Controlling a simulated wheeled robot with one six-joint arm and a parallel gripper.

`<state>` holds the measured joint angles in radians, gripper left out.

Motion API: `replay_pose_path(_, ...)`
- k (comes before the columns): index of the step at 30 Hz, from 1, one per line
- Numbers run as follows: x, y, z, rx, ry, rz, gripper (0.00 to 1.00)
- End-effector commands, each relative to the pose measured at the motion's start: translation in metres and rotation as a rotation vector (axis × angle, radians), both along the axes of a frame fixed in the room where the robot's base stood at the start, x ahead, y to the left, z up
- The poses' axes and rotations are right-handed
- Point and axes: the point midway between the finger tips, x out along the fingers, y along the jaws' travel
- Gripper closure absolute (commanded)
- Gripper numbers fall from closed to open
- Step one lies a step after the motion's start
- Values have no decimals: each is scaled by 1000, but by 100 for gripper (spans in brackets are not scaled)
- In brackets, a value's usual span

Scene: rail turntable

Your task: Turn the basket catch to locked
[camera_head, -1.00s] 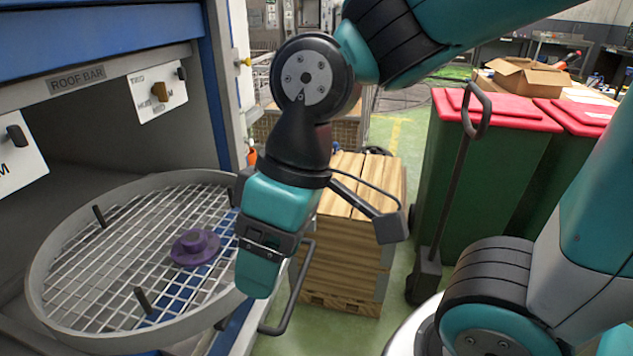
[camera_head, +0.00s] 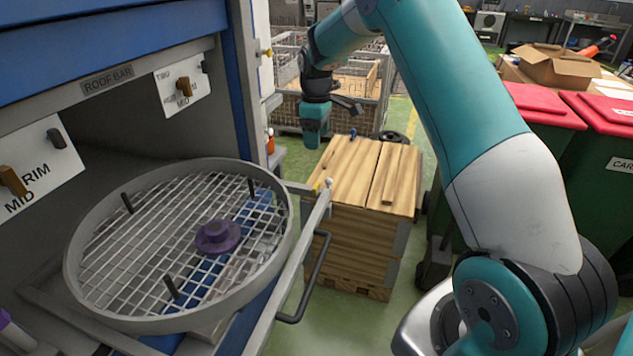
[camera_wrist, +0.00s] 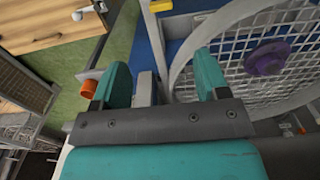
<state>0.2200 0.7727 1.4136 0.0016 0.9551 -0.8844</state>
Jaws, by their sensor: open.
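The round basket (camera_head: 75,262), a grey rim with a wire mesh floor, sits on the pulled-out drawer at left; part of it shows in the wrist view (camera_wrist: 183,62). A purple knob (camera_head: 217,236) stands on its mesh.
Dark posts (camera_head: 172,287) rise inside the basket. Brown switches (camera_head: 12,181) are on the cabinet panels. Red-lidded green bins (camera_head: 535,108) stand at right. A wire cage (camera_head: 350,110) is behind my gripper.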

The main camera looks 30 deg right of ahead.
Motion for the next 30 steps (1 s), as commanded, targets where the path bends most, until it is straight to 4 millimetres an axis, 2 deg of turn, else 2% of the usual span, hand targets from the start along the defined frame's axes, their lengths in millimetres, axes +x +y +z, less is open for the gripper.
replay_pose_path(12,-2,1,-93,2,5,0,32)
replay_pose_path(18,-1,1,-131,2,3,0,32)
replay_pose_path(24,-1,1,-151,1,1,-1,32)
replay_pose_path(30,0,1,-155,1,-1,-1,32)
